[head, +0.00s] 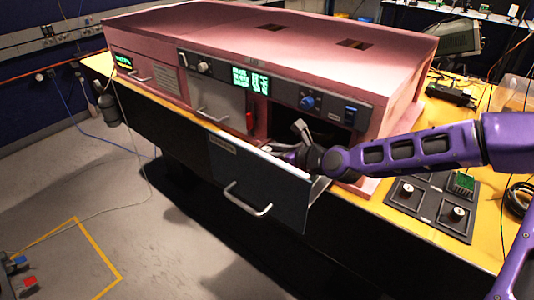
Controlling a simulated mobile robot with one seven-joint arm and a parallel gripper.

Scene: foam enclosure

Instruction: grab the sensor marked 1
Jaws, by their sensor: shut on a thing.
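My gripper (299,146) is at the open bay of the pink enclosure, just above and behind the dark pulled-out drawer front (265,180). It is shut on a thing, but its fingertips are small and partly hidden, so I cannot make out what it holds. No mark "1" is readable anywhere. On the black panel (424,215) at the right sit two round knob-like parts, a rear one (405,190) and a front one (457,213), and a green circuit board (464,183). I cannot tell whether any is the sensor. The drawer's inside is mostly hidden.
The pink enclosure (270,38) stands on a yellow-topped bench (385,212). The drawer front, with its handle (247,199), juts past the bench edge below my gripper. A black device (451,95) and cables lie at the right. The floor at the left is mostly clear.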

